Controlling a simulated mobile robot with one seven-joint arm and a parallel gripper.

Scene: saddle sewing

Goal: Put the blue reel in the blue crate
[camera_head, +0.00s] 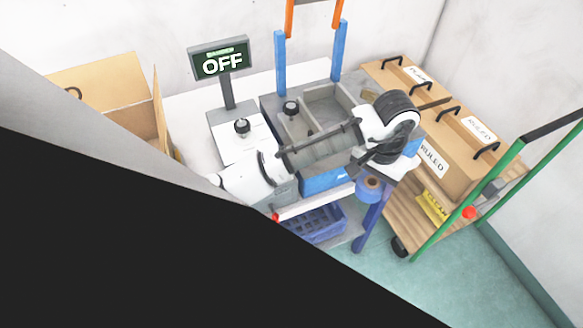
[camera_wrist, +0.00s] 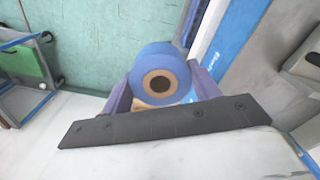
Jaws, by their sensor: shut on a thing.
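The blue reel (camera_head: 369,188) has a tan core and shows below my gripper (camera_head: 376,170) in the head view, just off the workbench's front right corner. In the wrist view the reel (camera_wrist: 166,61) sits between the two purple fingers of my gripper (camera_wrist: 161,88), its round end and dark centre hole facing the camera. My gripper is shut on it. The blue crate (camera_head: 312,226) is a slatted basket on the lower shelf, under the bench top. The bench and my arm hide part of it.
A bench with a grey tray (camera_head: 326,103) and an OFF sign (camera_head: 222,64) stands behind my arm. A wooden cart (camera_head: 455,202) with green rails and labelled boxes is at the right. An open cardboard box (camera_head: 105,82) is at the left. Green floor (camera_head: 440,285) is clear in front.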

